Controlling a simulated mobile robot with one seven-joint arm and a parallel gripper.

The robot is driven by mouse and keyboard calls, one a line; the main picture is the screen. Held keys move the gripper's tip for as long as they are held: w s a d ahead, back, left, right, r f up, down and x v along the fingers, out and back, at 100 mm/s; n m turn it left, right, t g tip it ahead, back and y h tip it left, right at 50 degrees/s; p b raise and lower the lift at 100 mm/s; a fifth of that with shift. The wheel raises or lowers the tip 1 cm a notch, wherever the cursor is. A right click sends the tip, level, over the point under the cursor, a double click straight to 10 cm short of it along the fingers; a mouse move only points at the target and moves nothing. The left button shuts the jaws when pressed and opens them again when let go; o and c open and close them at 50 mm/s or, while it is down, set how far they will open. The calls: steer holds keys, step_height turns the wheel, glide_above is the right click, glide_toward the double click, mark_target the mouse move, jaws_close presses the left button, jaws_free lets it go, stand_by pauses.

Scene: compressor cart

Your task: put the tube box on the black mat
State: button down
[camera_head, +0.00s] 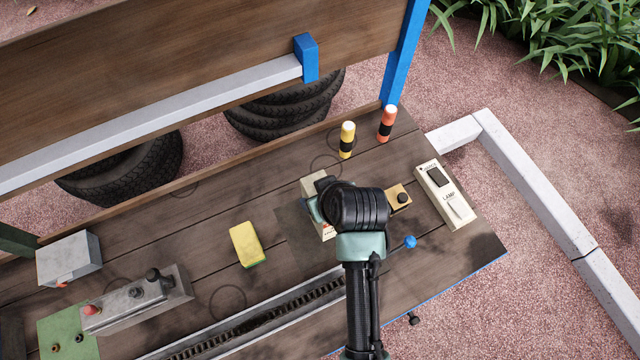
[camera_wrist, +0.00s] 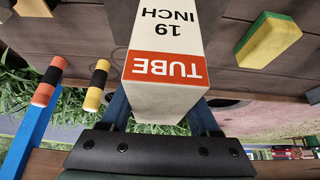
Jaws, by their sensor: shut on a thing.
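The tube box is cream with an orange band reading TUBE and the words 19 INCH (camera_wrist: 166,45). In the wrist view it sits between the two blue fingers of my gripper (camera_wrist: 162,112), which is shut on it. In the head view the tube box (camera_head: 314,186) is partly hidden under my wrist. The black mat (camera_head: 292,232) shows as a dark flat patch on the planks, at the lower left of the box and partly covered by my arm. I cannot tell how high the box is above the deck.
A yellow-green sponge (camera_head: 246,244) lies left of the mat. Yellow (camera_head: 347,139) and orange (camera_head: 387,122) banded cylinders stand behind. A lamp switch box (camera_head: 442,196), a small tan block (camera_head: 398,197) and a blue knob (camera_head: 410,242) are to the right. A metal rail (camera_head: 270,308) runs along the front.

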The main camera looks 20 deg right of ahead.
steer(key=shift+f, duration=2)
steer(key=shift+f, duration=0.1)
steer(key=shift+c, duration=0.6)
jaws_free()
steer(key=shift+s+r, duration=0.15)
steer(key=shift+r, duration=0.35)
steer(key=v, duration=1.1)
steer(key=shift+p, duration=0.3)
